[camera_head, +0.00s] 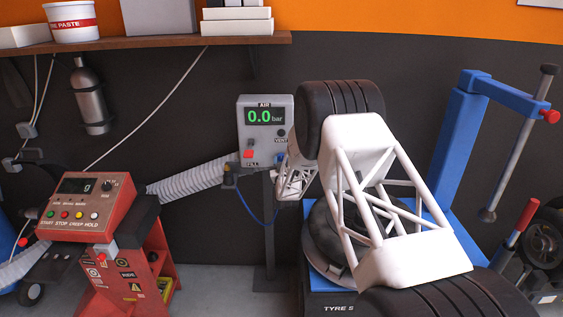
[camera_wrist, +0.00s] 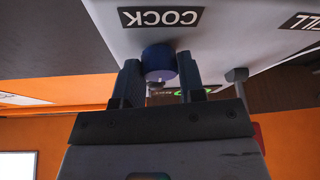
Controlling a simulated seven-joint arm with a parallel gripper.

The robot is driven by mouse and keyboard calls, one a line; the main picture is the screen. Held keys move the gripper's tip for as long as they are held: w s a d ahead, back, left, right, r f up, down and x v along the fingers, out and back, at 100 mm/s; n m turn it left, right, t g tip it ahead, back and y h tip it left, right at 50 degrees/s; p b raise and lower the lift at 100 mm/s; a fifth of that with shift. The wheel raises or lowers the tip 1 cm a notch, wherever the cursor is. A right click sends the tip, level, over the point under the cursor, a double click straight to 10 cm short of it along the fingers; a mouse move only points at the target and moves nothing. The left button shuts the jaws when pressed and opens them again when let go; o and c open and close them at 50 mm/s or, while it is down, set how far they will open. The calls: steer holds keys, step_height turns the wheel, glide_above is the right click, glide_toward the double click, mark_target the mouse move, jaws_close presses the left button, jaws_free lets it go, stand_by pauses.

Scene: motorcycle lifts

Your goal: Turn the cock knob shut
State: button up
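The cock knob (camera_wrist: 159,62) is a blue round knob below the COCK label (camera_wrist: 160,17) on a light grey panel, seen upside down in the wrist view. My gripper (camera_wrist: 161,73) has one finger on each side of the knob, with no clear gap, so it looks shut on it. In the head view the grey air box (camera_head: 265,108) reads 0.0 bar in green. A bit of blue, likely the knob (camera_head: 280,159), shows at its lower right. My white arm comes in from the right and hides part of that corner.
A red control console (camera_head: 85,205) stands at the left, with a grey ribbed hose (camera_head: 190,183) running toward the air box. A blue tyre machine (camera_head: 455,140) stands behind my arm at the right. A shelf (camera_head: 150,42) with boxes hangs above.

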steer(key=c, duration=0.4)
steer(key=shift+n+y, duration=0.4)
steer(key=shift+n, duration=0.2)
steer(key=n+g+y, duration=0.1)
steer(key=n, duration=0.4)
steer(key=n+g+y, duration=0.1)
steer(key=n+g, duration=0.1)
steer(key=n, duration=0.3)
steer(key=n+g+y, duration=0.2)
steer(key=n, duration=0.3)
steer(key=shift+d+r, duration=0.2)
steer(key=n, duration=0.2)
steer(key=n+g, duration=0.1)
steer(key=n, duration=0.1)
steer(key=shift+n+g, duration=0.3)
steer(key=shift+n, duration=0.1)
